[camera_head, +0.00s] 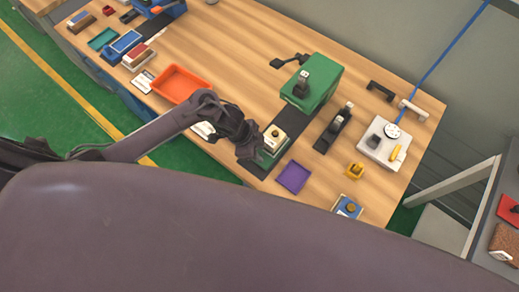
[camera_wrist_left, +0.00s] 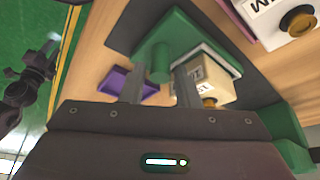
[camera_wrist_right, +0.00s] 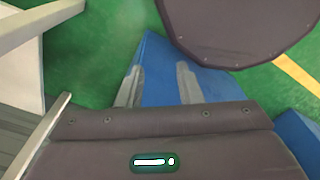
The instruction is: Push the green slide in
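The green slide (camera_head: 265,158) sits on a dark base in front of the green machine (camera_head: 311,88). A cream block (camera_head: 274,137) with a dark top rests on it. In the left wrist view the slide (camera_wrist_left: 180,30) shows as a green plate with a round green knob (camera_wrist_left: 160,68), beside the cream block (camera_wrist_left: 216,78). My left gripper (camera_head: 250,148) is at the slide's near left side. Its two fingers (camera_wrist_left: 158,88) are apart, with the knob between them and gaps visible. My right gripper (camera_wrist_right: 158,85) is open and empty, outside the head view.
A purple tray (camera_head: 293,177) lies close to the slide, and an orange tray (camera_head: 180,84) is to the left. A black fixture (camera_head: 333,130), a yellow piece (camera_head: 355,170) and a grey-white box (camera_head: 384,143) are to the right. A blue surface (camera_wrist_right: 160,62) is below my right gripper.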

